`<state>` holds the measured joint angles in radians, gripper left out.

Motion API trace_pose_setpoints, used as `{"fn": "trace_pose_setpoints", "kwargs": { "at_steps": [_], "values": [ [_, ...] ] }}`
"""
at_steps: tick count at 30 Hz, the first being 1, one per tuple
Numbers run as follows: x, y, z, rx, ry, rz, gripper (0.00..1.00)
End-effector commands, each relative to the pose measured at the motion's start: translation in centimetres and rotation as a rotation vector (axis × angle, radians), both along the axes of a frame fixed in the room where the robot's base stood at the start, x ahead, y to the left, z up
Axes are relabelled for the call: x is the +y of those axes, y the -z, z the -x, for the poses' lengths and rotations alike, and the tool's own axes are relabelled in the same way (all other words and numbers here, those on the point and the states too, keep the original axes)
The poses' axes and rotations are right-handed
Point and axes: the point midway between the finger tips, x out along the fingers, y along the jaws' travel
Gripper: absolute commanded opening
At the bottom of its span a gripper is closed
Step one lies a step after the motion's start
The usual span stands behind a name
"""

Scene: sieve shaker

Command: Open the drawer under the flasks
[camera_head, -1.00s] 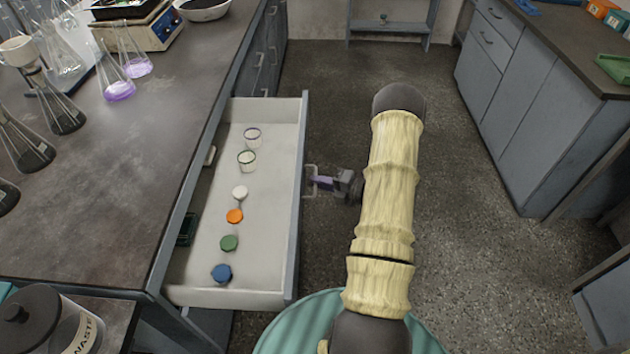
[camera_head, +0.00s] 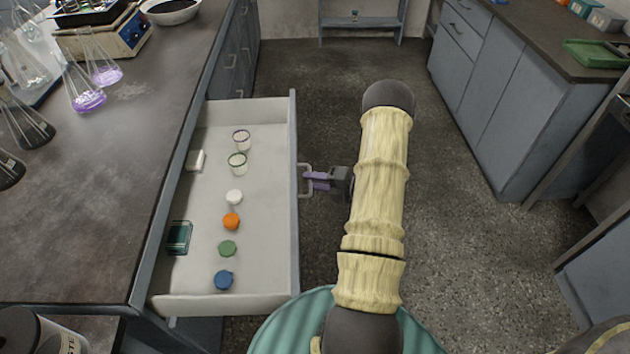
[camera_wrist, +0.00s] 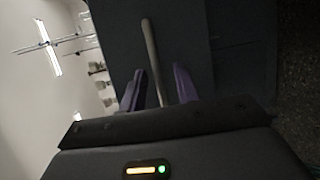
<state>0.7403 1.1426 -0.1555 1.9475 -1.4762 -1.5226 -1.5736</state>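The drawer (camera_head: 262,265) under the flasks' bench stands pulled far out, and its pale inside shows in the head view. Its metal handle (camera_head: 303,166) is on the front panel. My gripper (camera_head: 312,180) is at the handle, with purple fingers on either side of the bar. In the wrist view the bar (camera_wrist: 149,40) runs between the fingers (camera_wrist: 160,85), with dark gaps visible beside it, so the gripper looks open around it. Flasks (camera_head: 88,98) with purple liquid stand on the bench top above.
The drawer holds two small cups (camera_head: 238,163), several coloured caps such as an orange one (camera_head: 231,221), and a teal box (camera_head: 179,238). A waste jar (camera_head: 40,335) stands at the lower left. Cabinets (camera_head: 515,110) line the right; the floor (camera_head: 450,215) between is clear.

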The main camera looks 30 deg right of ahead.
Motion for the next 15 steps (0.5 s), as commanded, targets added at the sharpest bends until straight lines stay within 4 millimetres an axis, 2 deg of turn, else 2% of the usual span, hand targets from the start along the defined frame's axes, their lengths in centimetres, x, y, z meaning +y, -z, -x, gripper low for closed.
{"fn": "trace_pose_setpoints", "kwargs": {
  "at_steps": [8,15],
  "values": [
    [-0.5,-0.2,0.3,-0.003,0.004,0.001,0.31],
    [-2.6,-0.8,2.9,-0.002,0.006,0.002,0.31]
  ]
}}
